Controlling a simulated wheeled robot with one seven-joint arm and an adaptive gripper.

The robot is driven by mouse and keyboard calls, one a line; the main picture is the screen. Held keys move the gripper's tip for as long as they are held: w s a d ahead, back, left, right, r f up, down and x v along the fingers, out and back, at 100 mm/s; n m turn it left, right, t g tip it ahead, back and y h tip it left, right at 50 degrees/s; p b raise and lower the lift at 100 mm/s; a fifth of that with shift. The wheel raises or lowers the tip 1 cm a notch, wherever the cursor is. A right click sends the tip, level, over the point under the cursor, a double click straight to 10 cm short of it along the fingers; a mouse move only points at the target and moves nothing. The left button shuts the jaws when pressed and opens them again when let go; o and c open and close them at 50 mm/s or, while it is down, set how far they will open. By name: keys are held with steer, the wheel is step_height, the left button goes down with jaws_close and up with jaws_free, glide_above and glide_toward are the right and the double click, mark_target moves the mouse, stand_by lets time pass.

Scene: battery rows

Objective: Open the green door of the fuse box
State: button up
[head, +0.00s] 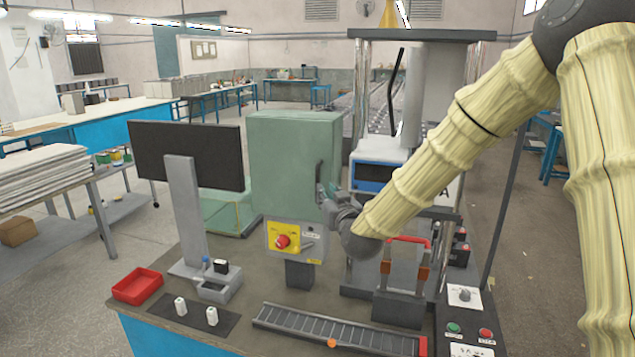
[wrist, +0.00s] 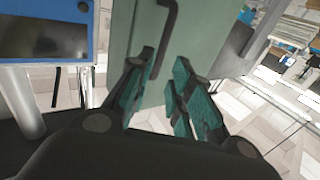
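The door looks closed. In the wrist view the green door (wrist: 195,30) fills the upper middle. Its dark bar handle (wrist: 166,38) runs down between the fingertips; the handle also shows in the head view (head: 319,170). My gripper (wrist: 165,62) is open, with one teal-padded finger on each side of the handle's lower end. I cannot tell whether a finger touches it. In the head view my gripper (head: 328,192) is at the box's right side, partly hidden by my wrist.
A yellow switch panel with a red knob (head: 283,241) sits below the box. A dark monitor (head: 187,153) stands to its left. A framed machine with a blue-edged screen (head: 373,176) stands close on the right. A red tray (head: 137,286) lies at the bench's left.

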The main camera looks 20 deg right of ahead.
mark_target(318, 182)
steer(key=w+p, duration=0.3)
steer(key=w, duration=0.6)
steer(key=shift+w, duration=0.1)
jaws_close()
